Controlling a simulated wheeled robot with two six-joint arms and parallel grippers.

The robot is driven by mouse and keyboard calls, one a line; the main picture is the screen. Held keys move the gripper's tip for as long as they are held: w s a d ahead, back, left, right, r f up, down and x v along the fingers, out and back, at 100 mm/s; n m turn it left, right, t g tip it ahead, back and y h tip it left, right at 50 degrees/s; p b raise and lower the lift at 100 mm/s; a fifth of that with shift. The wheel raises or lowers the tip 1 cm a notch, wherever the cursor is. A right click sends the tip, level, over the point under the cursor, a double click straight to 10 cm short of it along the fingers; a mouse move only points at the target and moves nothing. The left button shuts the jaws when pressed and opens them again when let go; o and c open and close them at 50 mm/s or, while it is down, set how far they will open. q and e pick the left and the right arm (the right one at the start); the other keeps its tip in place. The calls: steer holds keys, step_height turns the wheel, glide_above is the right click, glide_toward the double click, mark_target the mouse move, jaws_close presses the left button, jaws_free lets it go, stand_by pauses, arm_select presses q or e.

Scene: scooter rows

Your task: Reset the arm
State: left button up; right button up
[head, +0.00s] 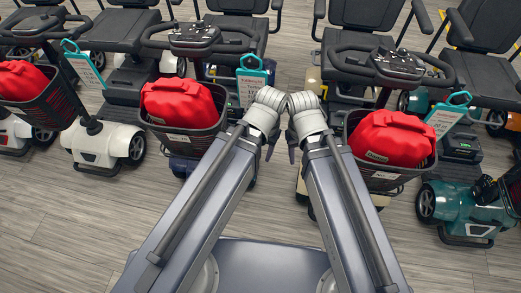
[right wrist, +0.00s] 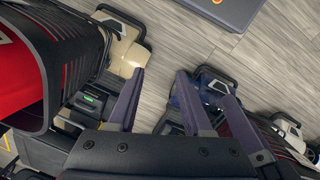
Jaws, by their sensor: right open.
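Both of my arms reach forward and meet close together at the middle of the head view. My right gripper (head: 299,153) is just past its pale wrist, mostly hidden by it, between two scooters. In the right wrist view my right gripper (right wrist: 160,73) has its dark fingers spread apart, with nothing between them but the wood floor behind. My left gripper (head: 269,152) shows only as a small dark part beside its wrist; its jaws are hidden.
Scooters stand in a row ahead, with red bags in baskets at the left (head: 22,80), centre (head: 180,102) and right (head: 390,138). The right basket (head: 414,168) is close to my right arm. Teal-framed tags (head: 251,80) hang by the baskets. Bare wood floor (head: 90,215) lies in front.

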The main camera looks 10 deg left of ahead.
stand_by(0.3)
step_height(320, 180, up, 12)
steer(key=p, duration=1.1)
steer(key=shift+f, duration=0.25)
